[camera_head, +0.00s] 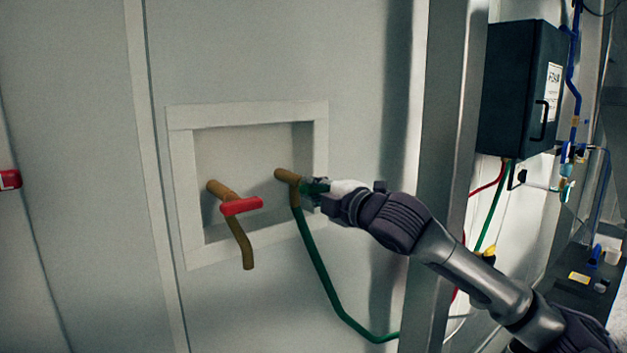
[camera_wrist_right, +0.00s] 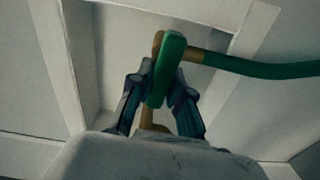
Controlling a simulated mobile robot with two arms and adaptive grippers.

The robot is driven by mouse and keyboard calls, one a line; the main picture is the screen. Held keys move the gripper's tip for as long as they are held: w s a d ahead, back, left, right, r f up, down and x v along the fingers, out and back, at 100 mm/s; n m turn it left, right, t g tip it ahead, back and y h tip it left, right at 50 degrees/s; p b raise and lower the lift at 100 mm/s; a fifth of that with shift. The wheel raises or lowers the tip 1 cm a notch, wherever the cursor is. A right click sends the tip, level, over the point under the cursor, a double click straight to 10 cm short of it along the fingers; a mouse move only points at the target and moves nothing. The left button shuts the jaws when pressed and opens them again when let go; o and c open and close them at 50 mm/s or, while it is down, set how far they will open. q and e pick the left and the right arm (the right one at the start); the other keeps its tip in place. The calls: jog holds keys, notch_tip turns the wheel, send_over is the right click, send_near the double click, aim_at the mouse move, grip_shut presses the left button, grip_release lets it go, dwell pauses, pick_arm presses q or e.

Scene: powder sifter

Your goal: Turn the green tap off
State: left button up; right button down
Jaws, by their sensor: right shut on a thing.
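The green tap handle (camera_wrist_right: 166,70) sits on a brass tap (camera_head: 284,175) at the right side of a recessed wall box. My right gripper (camera_wrist_right: 160,92) has its two fingers on either side of the green handle and is shut on it. In the head view the right gripper (camera_head: 318,190) covers most of the green handle, so its exact angle is hard to tell there. A green hose (camera_head: 318,262) runs down from this tap. It also shows at the right in the wrist view (camera_wrist_right: 265,68). My left gripper is not in view.
A second brass tap (camera_head: 240,240) with a red handle (camera_head: 241,206) is left of the green one in the same wall box (camera_head: 182,225). A metal post (camera_head: 450,150) stands right of the box, behind my right arm. A dark cabinet (camera_head: 515,90) hangs farther right.

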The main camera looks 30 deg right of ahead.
jog(key=shift+f+n, duration=0.1)
jog(key=shift+n, duration=0.4)
jog(key=shift+p, duration=0.3)
jog(key=c, duration=1.1)
grip_release()
